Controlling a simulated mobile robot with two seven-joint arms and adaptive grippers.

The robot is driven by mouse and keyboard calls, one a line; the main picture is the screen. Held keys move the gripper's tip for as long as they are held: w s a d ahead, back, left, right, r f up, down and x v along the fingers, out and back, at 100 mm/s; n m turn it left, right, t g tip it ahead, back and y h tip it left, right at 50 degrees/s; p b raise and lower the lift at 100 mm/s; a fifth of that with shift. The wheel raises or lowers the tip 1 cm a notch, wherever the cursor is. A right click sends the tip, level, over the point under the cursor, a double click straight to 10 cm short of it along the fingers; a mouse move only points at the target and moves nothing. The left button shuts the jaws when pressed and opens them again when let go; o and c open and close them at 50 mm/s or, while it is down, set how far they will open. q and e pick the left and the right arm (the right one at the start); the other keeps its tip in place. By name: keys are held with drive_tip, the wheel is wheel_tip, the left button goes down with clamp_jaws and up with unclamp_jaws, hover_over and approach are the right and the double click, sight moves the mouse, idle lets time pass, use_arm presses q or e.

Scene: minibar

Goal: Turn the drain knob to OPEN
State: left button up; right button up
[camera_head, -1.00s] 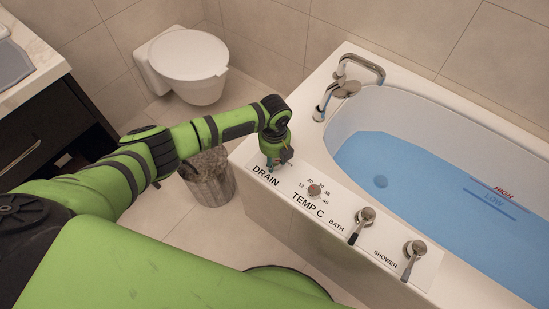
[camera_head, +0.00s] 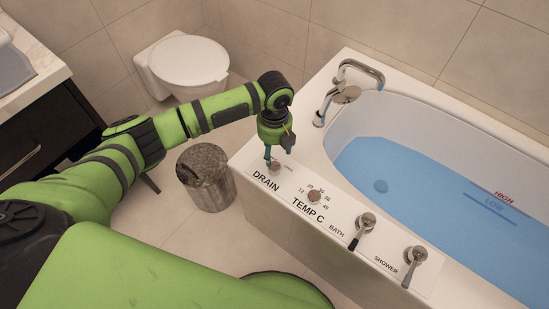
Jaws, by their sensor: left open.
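The drain knob (camera_head: 274,167) is a small round knob on the white control panel of the bathtub's ledge, just above the word DRAIN. My left gripper (camera_head: 270,158) points down right above the knob, its fingers open and close to it. I cannot tell whether they touch it. Small lettering beside the knob is too small to read. My right gripper is not in view.
The temperature knob (camera_head: 314,196), the bath handle (camera_head: 363,228) and the shower handle (camera_head: 413,262) line the same ledge. The bathtub (camera_head: 470,118) holds blue water. A faucet (camera_head: 345,93) stands behind.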

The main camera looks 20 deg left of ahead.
use_arm(q)
wheel_tip(320, 180, up, 4)
drive_tip(key=shift+f, duration=0.15)
idle(0.5)
